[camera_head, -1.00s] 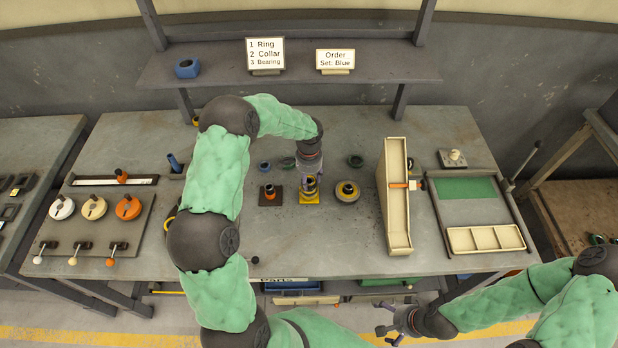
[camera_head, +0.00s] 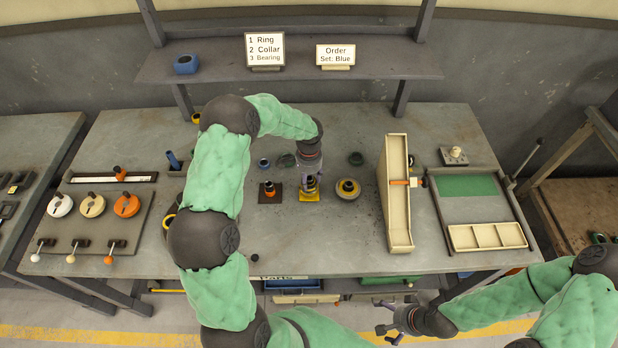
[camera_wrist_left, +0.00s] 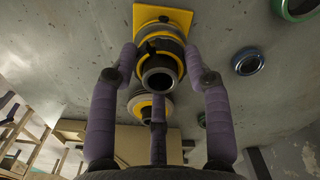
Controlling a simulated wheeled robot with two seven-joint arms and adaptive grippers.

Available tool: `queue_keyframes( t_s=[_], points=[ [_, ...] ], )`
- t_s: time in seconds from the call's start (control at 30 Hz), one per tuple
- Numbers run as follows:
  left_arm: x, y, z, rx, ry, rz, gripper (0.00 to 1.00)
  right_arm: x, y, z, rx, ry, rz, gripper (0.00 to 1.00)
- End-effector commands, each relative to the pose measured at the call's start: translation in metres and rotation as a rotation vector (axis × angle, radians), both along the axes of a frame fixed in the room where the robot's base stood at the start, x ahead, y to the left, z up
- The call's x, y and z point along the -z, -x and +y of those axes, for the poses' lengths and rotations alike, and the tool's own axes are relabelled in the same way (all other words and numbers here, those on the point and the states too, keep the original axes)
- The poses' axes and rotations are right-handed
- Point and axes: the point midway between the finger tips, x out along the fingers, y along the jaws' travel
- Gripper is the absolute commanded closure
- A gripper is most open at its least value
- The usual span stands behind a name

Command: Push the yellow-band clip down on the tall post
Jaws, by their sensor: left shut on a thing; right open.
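The tall post (camera_wrist_left: 158,80) is a dark tube on a square yellow base (camera_wrist_left: 150,13) in the left wrist view; the yellow base (camera_head: 309,197) also shows in the head view. The yellow-band clip (camera_wrist_left: 175,50) sits around the post, above the base. My left gripper (camera_head: 310,180) is over the post from above. In the left wrist view its purple fingers surround the post, shut on the clip. The exact finger contact is partly hidden. My right gripper (camera_head: 393,331) is open and empty, in front of the table's front edge.
A round grey base with a yellow-banded post (camera_head: 347,189) stands close to the right. A dark base with an orange-ringed post (camera_head: 269,190) stands close to the left. A tall cream rack (camera_head: 397,195) stands further right.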

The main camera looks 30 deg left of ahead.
Motion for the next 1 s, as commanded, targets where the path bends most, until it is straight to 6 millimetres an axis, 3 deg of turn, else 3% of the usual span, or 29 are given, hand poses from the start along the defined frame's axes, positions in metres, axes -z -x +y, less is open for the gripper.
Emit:
queue_keyframes(
  t_s=[0.2,0.23,0.3,0.57,0.63,0.7,1.0],
  points=[
    [0.0008,0.0008,-0.0004,0.0,0.001,0.003,0.66,-0.0001,0.0,0.0,0.0,0.0,0.0,0.0],
    [0.0007,0.0008,-0.0004,0.001,0.0,0.002,0.46,-0.0001,0.0,0.0,0.0,0.0,0.0,0.0],
    [0.0006,0.0007,-0.0004,0.0,0.0,0.002,0.26,-0.0001,0.0,0.0,0.0,0.0,0.0,0.0],
    [-0.0001,0.0001,-0.0001,0.0,0.0,0.0,0.24,-0.0002,0.0,0.0,0.0,0.0,0.0,0.0],
    [-0.0001,0.0001,-0.0001,0.0,0.0,0.0,0.07,-0.0002,0.0,0.0,0.0,0.0,0.0,0.0],
    [-0.0002,0.0,-0.0001,0.0,0.0,0.0,0.0,-0.0002,0.0,0.0,0.0,0.0,0.0,0.0],
    [-0.0004,-0.0001,0.0001,0.0,0.0,0.0,0.0,-0.0002,0.0,0.0,0.0,0.0,0.0,0.0]
  ],
)
